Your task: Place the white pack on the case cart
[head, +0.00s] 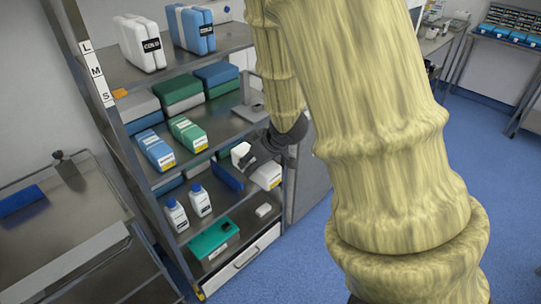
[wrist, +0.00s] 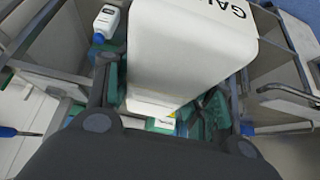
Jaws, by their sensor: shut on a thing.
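My gripper (head: 256,158) is at the right end of the shelf unit's middle levels in the head view, partly hidden by my arm. It is shut on a white pack (head: 240,153), which shows only in part there. In the wrist view the white pack (wrist: 190,45) fills the space between the fingers, with black letters "GAU" on its face. A white block with a yellow label (head: 267,177) shows just below the gripper; I cannot tell whether it is a second pack. A steel cart (head: 75,235) stands at the left; I cannot tell whether it is the case cart.
The shelf unit (head: 205,67) holds cold packs, blue and green packs, white bottles (head: 200,200) and a green box (head: 213,240). Its posts and shelf edges are close to my gripper. The steel cart bears a blue item (head: 20,200). Blue floor (head: 470,150) is open at the right.

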